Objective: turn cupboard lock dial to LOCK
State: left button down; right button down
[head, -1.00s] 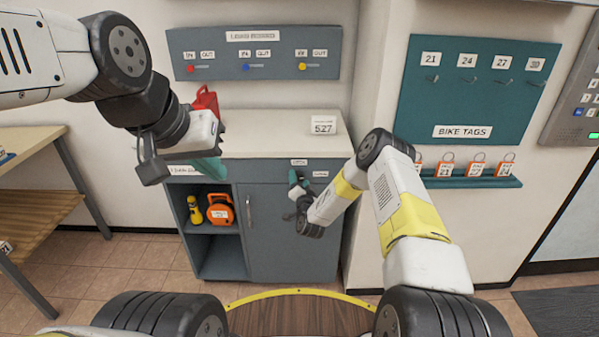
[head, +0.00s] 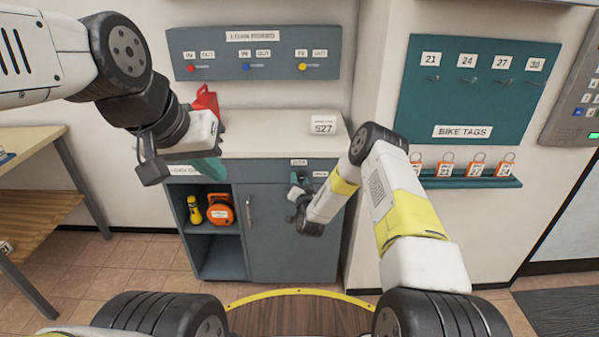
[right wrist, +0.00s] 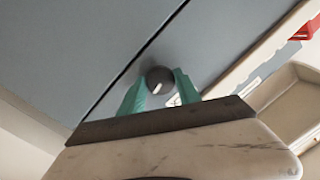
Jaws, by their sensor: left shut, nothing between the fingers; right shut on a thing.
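The grey cupboard (head: 285,245) stands under a pale worktop, with its door closed. Its lock dial (right wrist: 159,79) is a round dark knob with a white mark, seen in the right wrist view. My right gripper (right wrist: 158,88) is shut on the dial, with a teal finger on each side of it. In the head view my right gripper (head: 297,183) is at the upper part of the cupboard, and the dial is hidden there. Small labels sit above and beside it, too small to read surely. My left gripper (head: 212,168) is shut and empty, in front of the worktop's left side.
A yellow torch (head: 195,210) and an orange reel (head: 221,210) sit in the open shelf. A bike tags board (head: 475,90) hangs at right; a wooden table (head: 35,140) stands at left.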

jog(key=n, duration=0.4)
jog(key=shift+a+g, duration=0.1)
jog(key=shift+g, duration=0.2)
jog(key=n+h, duration=0.1)
jog(key=n, duration=0.2)
jog(key=shift+n, duration=0.4)
jog(key=n, duration=0.3)
jog(key=shift+r+h, duration=0.1)
jog(key=shift+h, duration=0.2)
jog(key=shift+n+h, duration=0.4)
jog(key=shift+n, duration=1.2)
jog(key=c, duration=0.9)
grip_release()
jog(key=shift+o, duration=0.2)
jog(key=shift+s, duration=0.1)
